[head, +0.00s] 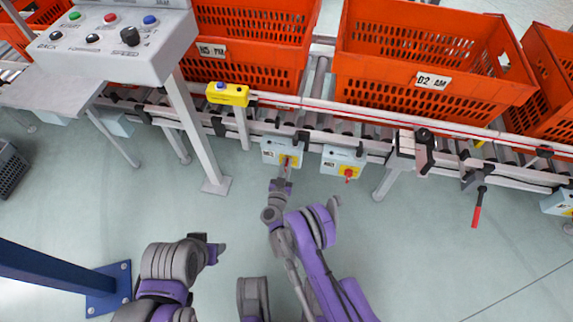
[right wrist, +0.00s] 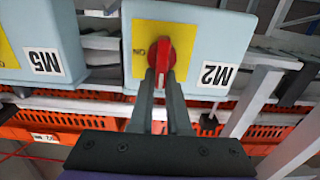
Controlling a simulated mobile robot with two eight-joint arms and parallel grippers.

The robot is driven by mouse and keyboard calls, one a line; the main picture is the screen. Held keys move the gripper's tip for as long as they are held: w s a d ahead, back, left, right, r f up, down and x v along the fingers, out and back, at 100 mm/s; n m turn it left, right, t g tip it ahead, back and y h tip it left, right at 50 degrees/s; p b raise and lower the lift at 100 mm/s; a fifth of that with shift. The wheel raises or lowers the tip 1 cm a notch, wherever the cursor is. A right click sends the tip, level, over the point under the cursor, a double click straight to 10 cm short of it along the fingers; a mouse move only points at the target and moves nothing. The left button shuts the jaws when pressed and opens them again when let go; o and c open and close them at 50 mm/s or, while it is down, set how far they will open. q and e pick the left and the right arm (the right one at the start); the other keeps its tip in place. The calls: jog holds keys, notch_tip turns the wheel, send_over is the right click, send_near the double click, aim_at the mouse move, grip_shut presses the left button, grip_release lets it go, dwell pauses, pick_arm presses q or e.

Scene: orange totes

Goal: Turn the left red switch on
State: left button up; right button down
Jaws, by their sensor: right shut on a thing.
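The left box (head: 270,146), marked M2 in the right wrist view (right wrist: 205,25), has a red rotary switch (right wrist: 157,43) on a yellow plate (right wrist: 142,72). My right gripper (head: 287,170) is shut on that red switch, with its fingers on either side of the handle; they hide part of it. The right box (head: 335,154), marked M5 in the right wrist view (right wrist: 30,35), has its own red switch (head: 348,174), untouched. My left gripper (head: 215,249) is low at the left, away from the boxes; its jaw opening is unclear.
Orange totes (head: 431,84) stand on the roller conveyor (head: 375,131) behind the boxes. A grey control panel (head: 118,62) is at upper left, and a yellow button box (head: 228,95) stands on a post. A red-handled lever (head: 477,213) hangs at right. The floor in front is clear.

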jog(key=shift+f+m, duration=0.1)
jog(key=shift+m, duration=0.3)
jog(key=shift+s+d+f+m, duration=0.1)
jog(key=shift+d+f+m, duration=0.25)
jog(key=shift+m, duration=2.5)
jog(key=shift+s+d+f+m, duration=0.1)
jog(key=shift+d+f+m, duration=0.25)
jog(key=shift+m, duration=2.45)
jog(key=shift+s+d+f+m, duration=0.15)
jog(key=shift+f+m, duration=0.25)
jog(key=shift+m, duration=2.45)
jog(key=shift+w, duration=0.15)
jog(key=c, duration=0.9)
grip_release()
jog(key=shift+d, duration=0.1)
